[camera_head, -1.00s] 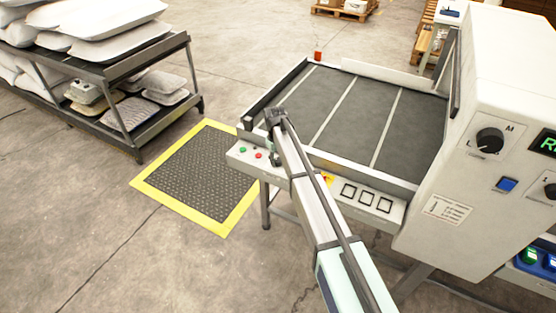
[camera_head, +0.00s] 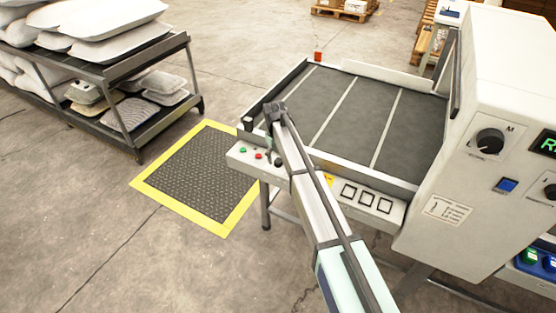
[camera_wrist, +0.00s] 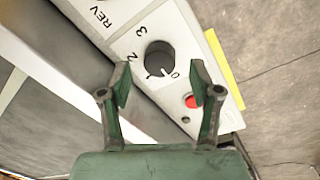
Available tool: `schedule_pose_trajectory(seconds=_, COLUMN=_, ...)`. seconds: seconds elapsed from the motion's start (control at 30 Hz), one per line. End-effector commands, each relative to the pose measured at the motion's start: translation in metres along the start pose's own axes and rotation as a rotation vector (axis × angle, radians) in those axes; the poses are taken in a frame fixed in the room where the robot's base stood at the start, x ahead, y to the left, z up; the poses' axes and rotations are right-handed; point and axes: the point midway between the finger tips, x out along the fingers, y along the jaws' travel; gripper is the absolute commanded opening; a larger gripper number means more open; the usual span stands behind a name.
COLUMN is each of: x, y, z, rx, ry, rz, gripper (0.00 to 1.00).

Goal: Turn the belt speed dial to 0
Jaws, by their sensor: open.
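The belt speed dial (camera_wrist: 160,58) is a dark round knob on the pale control panel, with REV, 3, 2 and 0 printed around it in the wrist view. The 0 lies at its lower right. I cannot tell surely where its pointer stands. My gripper (camera_wrist: 159,78) is open, its two green fingers apart with the dial just beyond and between their tips. No contact shows. In the head view my gripper (camera_head: 269,148) is small at the panel's left part, beside a dark knob (camera_head: 278,162).
A red button (camera_wrist: 192,101) sits close to the right finger. Green (camera_head: 243,149) and red (camera_head: 258,155) buttons are left of my gripper in the head view. The conveyor belt (camera_head: 330,110) lies behind the panel. A yellow-edged mat (camera_head: 220,225) is on the floor.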

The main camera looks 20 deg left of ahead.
Motion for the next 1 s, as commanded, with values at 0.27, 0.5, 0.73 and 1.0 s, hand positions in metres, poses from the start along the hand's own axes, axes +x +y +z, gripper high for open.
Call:
schedule_pose_trajectory(seconds=0.27, x=-0.055, y=0.0, z=0.0, rx=-0.001, ry=0.002, rz=0.0, gripper=0.63)
schedule_pose_trajectory(seconds=0.5, x=-0.087, y=-0.001, z=0.0, rx=-0.001, ry=-0.001, rz=0.0, gripper=0.63)
schedule_pose_trajectory(seconds=0.73, x=-0.097, y=-0.001, z=0.001, rx=-0.001, ry=-0.001, rz=-0.001, gripper=0.63)
schedule_pose_trajectory(seconds=1.0, x=-0.096, y=0.0, z=0.001, rx=-0.001, ry=-0.002, rz=-0.001, gripper=0.63)
